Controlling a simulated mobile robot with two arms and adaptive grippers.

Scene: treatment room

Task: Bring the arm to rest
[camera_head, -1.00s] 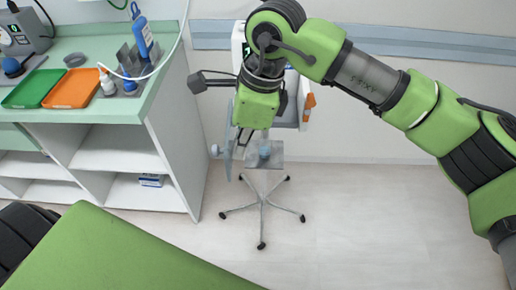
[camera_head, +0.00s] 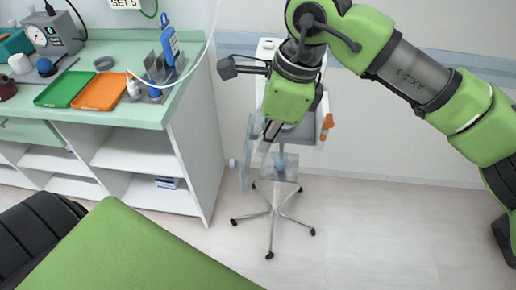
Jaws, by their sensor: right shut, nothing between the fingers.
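My right arm (camera_head: 420,78) comes in from the right, bends at the top and points its wrist downward. Its gripper (camera_head: 264,147) hangs in front of a wheeled stand, with slim dark fingers closed and nothing seen between them. The gripper hides part of the stand. My left gripper is not in view; a green and black part of mine fills the lower left corner.
A wheeled stand (camera_head: 272,213) stands by the wall. At left, a green-topped counter (camera_head: 140,115) carries a green tray (camera_head: 66,88), an orange tray (camera_head: 101,91), a small white bottle (camera_head: 133,88) and a gauge device (camera_head: 48,36). Floor at right is clear.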

